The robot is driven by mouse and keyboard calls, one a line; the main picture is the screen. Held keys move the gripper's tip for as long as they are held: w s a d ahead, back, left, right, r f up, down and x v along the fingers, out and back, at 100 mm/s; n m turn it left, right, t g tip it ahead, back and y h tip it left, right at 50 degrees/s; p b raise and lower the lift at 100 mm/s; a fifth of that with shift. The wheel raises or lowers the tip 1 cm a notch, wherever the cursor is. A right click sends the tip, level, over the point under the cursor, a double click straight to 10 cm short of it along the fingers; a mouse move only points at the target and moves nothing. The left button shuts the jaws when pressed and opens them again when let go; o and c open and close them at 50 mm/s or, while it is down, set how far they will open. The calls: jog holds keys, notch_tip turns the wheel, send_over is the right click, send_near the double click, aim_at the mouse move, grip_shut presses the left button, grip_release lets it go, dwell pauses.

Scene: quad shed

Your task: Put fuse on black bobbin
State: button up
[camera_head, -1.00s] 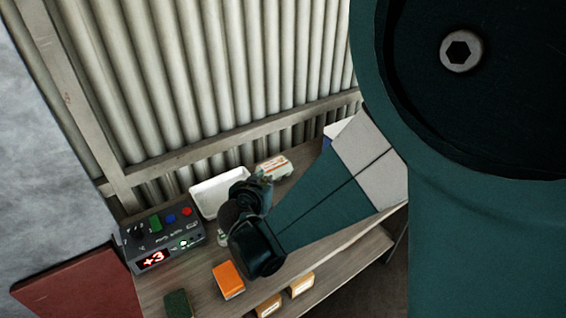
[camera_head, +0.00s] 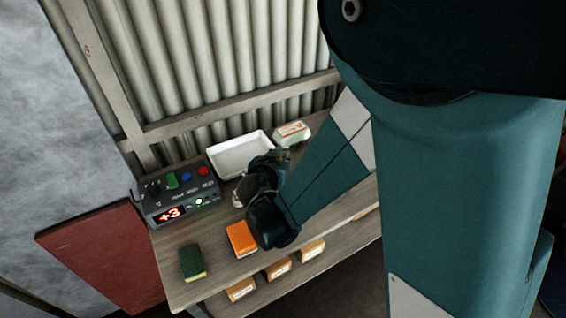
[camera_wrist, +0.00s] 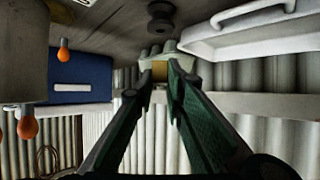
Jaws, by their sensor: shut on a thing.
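My gripper (camera_wrist: 165,70) shows two green fingers in the wrist view, close together at the tips. A small tan piece (camera_wrist: 160,71), which I take for the fuse, shows between the fingertips; its shape is mostly hidden. The black bobbin (camera_wrist: 160,18) is a dark spool on the bench beyond the fingertips, apart from them, in the upside-down wrist view. In the head view, my wrist covers the gripper's tips, and I cannot make out the fuse or the bobbin.
A white tray (camera_head: 240,155) and an egg carton (camera_head: 292,133) stand along the wall. A control box (camera_head: 178,196), an orange block (camera_head: 241,238) and a sponge (camera_head: 192,262) are on the bench (camera_head: 215,270). Small boxes (camera_head: 278,269) sit on a lower shelf.

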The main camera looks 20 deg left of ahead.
jog(key=shift+f, duration=0.1)
jog(key=shift+f+b, duration=0.6)
jog(key=shift+f, duration=1.35)
jog(key=shift+s+d+f+b, duration=0.2)
jog(key=shift+s+f+b, duration=0.05)
jog(key=shift+f+b, duration=0.5)
jog(key=o, duration=0.7)
jog(key=shift+a+r, duration=0.1)
jog(key=shift+r, duration=0.05)
